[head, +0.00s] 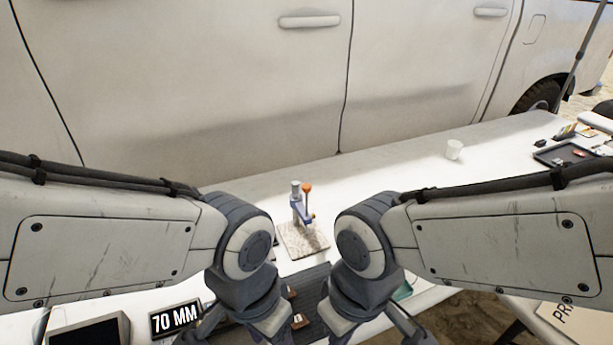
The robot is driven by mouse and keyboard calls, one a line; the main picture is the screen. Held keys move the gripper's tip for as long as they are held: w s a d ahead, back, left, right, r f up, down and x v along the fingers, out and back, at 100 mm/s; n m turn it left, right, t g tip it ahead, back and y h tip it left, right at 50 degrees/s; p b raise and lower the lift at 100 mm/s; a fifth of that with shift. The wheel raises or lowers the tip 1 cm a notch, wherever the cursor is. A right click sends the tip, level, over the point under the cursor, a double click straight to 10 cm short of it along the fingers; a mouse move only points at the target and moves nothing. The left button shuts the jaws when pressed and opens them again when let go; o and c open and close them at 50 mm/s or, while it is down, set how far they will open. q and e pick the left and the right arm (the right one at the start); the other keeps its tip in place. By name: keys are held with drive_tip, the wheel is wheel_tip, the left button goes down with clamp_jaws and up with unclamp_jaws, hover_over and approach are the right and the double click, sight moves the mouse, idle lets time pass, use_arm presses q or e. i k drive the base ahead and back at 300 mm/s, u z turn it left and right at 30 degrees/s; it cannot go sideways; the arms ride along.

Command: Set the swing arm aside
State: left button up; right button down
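A small stand with a blue swing arm (300,210), a grey upright post and an orange ball knob stands on a speckled square base (303,240) on the white table. It is upright, beyond and between my two wrists. My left gripper (250,328) and my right gripper (375,328) hang at the bottom edge of the head view, both apart from the stand. Their fingers spread from the wrists, but the fingertips are cut off by the picture edge. Nothing is seen held in either.
A dark mat (312,284) with small brown pieces lies in front of the stand. A "70 MM" sign (175,319) and a dark-screened device (88,333) are at lower left. A white cup (454,150) and dark tray (570,156) are at right. A white vehicle (200,80) stands behind the table.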

sight(298, 204)
drive_tip(key=u, duration=0.35)
drive_tip(key=k, duration=0.8)
drive_tip(key=u, duration=0.55)
drive_tip(key=k, duration=0.55)
drive_tip(key=z, duration=0.3)
drive_tip(key=i, duration=0.7)
drive_tip(key=z, duration=1)
drive_tip(key=i, duration=0.9)
drive_tip(key=z, duration=0.1)
